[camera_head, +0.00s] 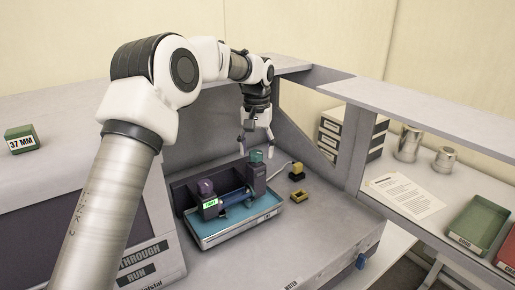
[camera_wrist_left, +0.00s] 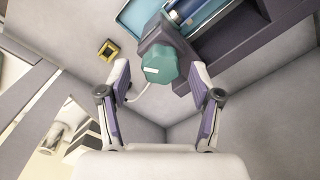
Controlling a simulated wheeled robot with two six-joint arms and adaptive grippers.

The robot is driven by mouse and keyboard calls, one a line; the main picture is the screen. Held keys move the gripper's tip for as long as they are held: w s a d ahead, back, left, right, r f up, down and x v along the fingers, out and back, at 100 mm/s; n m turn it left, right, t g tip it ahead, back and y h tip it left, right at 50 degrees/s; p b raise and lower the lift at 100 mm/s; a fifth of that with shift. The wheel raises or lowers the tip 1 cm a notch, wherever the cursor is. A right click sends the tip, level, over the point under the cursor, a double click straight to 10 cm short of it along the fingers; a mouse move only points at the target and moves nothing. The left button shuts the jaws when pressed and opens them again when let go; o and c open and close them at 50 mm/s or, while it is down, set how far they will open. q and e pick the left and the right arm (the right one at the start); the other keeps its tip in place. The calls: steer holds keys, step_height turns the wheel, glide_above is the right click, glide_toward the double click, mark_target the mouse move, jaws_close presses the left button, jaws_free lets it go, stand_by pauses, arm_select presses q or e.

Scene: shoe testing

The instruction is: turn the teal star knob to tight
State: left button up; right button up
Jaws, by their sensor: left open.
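The teal star knob (camera_head: 256,157) sits on top of a dark purple block at the back right end of a small fixture. In the left wrist view the knob (camera_wrist_left: 165,70) has a white mark on its face. My left gripper (camera_head: 257,146) is open above the knob, pointing down. In the left wrist view its fingers (camera_wrist_left: 161,75) stand on either side of the knob, with a gap visible on each side. I cannot tell whether the fingertips reach down to knob height. My right gripper is not in view.
The fixture stands in a blue-lined tray (camera_head: 215,243), with a purple knob (camera_head: 206,187) and a green label (camera_head: 210,204) at its left end. A grey wall is close behind. The bench front right is clear.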

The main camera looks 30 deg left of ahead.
arm_select(q)
steer(key=shift+s+f, duration=0.1)
steer(key=shift+f, duration=0.15)
steer(key=shift+s, duration=0.25)
steer(key=shift+w, duration=0.1)
steer(key=c, duration=1.1)
steer(key=shift+c, duration=0.2)
steer(key=shift+m, duration=3)
steer(key=o, duration=1.1)
